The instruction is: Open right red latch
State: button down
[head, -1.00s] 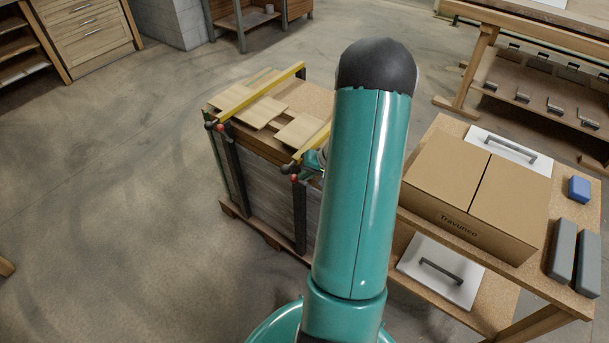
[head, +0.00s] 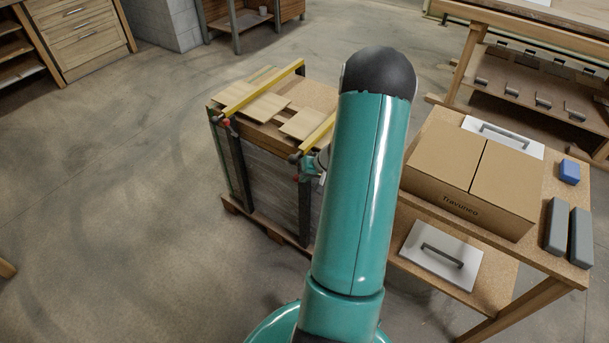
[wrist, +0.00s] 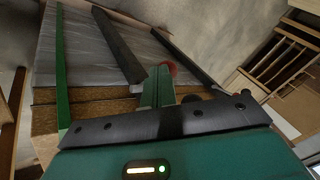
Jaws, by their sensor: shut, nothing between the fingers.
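The press stack (head: 268,180) has two yellow bars across its top, each above a dark upright strap with small red parts near the top corner. The right red latch shows as a small red spot (head: 293,158) at the right bar's near end, partly hidden by my gripper (head: 308,167). In the wrist view my teal gripper fingers (wrist: 158,84) are together and empty. A round red knob (wrist: 170,68) sits right at the fingertips, partly behind them. I cannot tell whether they touch it. The left latch (head: 226,122) is apart from my gripper.
Thin wooden boards (head: 262,106) lie on the stack. To the right, a wooden bench (head: 440,134) holds a cardboard box (head: 470,185), a blue block (head: 569,172) and grey blocks (head: 568,228). My arm hides the stack's right side. The floor to the left is clear.

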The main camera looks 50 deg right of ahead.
jog(key=shift+a+f, duration=0.35)
jog(key=shift+f, duration=0.05)
jog(key=shift+d, duration=0.1)
jog(key=shift+w+d, duration=0.1)
jog(key=shift+d, duration=0.6)
jog(key=shift+r, duration=0.15)
